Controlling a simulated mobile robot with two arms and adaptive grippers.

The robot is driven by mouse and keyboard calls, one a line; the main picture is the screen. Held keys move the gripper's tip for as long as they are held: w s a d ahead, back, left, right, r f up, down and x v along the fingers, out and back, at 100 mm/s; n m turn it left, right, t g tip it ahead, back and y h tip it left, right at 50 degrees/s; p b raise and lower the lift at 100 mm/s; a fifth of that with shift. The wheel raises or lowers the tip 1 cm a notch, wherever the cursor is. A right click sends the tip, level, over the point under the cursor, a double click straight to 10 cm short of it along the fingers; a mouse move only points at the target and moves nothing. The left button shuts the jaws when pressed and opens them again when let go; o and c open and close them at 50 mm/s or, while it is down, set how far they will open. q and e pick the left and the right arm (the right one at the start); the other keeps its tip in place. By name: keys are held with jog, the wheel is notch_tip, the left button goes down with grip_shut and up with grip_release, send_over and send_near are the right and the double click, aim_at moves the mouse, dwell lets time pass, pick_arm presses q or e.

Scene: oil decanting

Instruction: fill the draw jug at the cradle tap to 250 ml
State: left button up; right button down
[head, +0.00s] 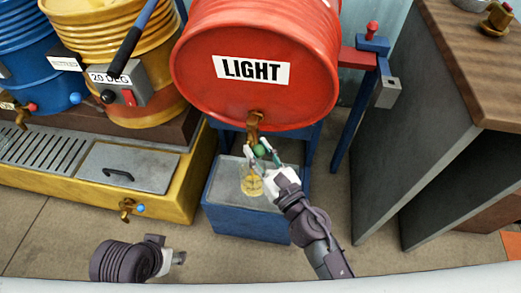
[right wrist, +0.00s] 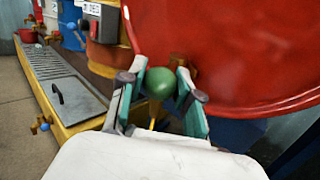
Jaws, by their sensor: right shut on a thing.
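The red drum (head: 215,95) marked LIGHT lies on its side in a blue cradle, with a brass tap (head: 254,121) low on its front. My right gripper (head: 262,151) is shut on the tap's green ball knob (right wrist: 160,83), one finger on each side. The draw jug (head: 251,184), clear with yellow oil in its lower part, stands under the tap, partly hidden by my right gripper. A thin yellow strand, looking like oil, shows below the knob in the right wrist view (right wrist: 152,124). Its level marks are too small to read. My left gripper (head: 176,258) is low at the left, away from the jug; its fingers are unclear.
The jug stands on a blue block with a grey top (head: 226,182). A yellow bench (head: 60,188) with a drain grate and a lidded panel (head: 128,168) is at the left. Blue and yellow drums stand behind it. A grey cabinet with a wooden top (head: 465,60) stands at the right.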

jog(key=shift+s+a, duration=0.1)
jog(key=shift+a, duration=0.1)
jog(key=c, duration=0.8)
grip_release()
jog(key=shift+d, duration=0.1)
jog(key=v, duration=1.2)
